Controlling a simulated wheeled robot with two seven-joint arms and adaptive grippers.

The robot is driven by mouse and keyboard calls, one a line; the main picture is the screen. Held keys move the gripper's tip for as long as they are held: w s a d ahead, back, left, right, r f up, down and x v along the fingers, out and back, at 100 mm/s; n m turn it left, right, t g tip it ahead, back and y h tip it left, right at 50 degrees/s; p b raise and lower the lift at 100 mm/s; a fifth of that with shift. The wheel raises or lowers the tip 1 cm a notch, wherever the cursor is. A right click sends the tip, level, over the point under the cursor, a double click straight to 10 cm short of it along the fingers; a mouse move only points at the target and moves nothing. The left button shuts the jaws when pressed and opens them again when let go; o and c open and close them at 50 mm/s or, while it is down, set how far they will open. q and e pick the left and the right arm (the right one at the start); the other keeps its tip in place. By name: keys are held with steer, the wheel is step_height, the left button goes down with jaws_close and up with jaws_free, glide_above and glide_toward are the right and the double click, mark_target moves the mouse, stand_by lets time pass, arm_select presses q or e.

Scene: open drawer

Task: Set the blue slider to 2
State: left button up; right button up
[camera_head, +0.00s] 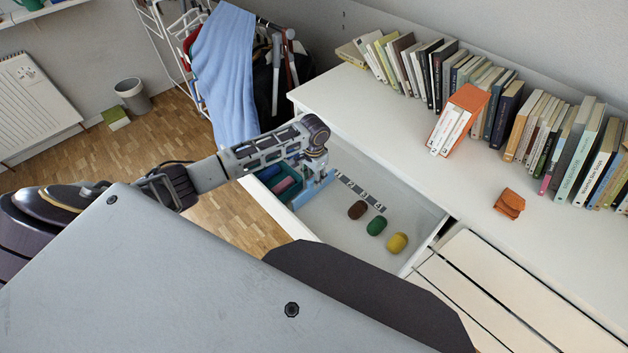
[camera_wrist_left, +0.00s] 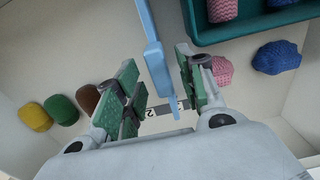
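The blue slider (camera_head: 308,193) is a light blue bar in the open drawer, beside the left end of a dark numbered strip (camera_head: 362,191). In the left wrist view the slider (camera_wrist_left: 155,62) runs down between the two green-padded fingers of my left gripper (camera_wrist_left: 160,95), with gaps at both sides. My left gripper (camera_head: 315,168) is open over the slider in the head view. A figure 2 on the strip (camera_wrist_left: 164,108) shows between the fingers; part of the strip is hidden. My right gripper is not in view.
A brown (camera_head: 357,210), a green (camera_head: 377,226) and a yellow (camera_head: 397,243) rounded object lie in the drawer (camera_head: 325,215). A teal tray (camera_wrist_left: 215,37) stands close to the slider, with pink and blue objects around it. The white top (camera_head: 400,120) carries books.

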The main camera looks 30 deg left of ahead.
arm_select(q)
steer(key=shift+f, duration=0.9)
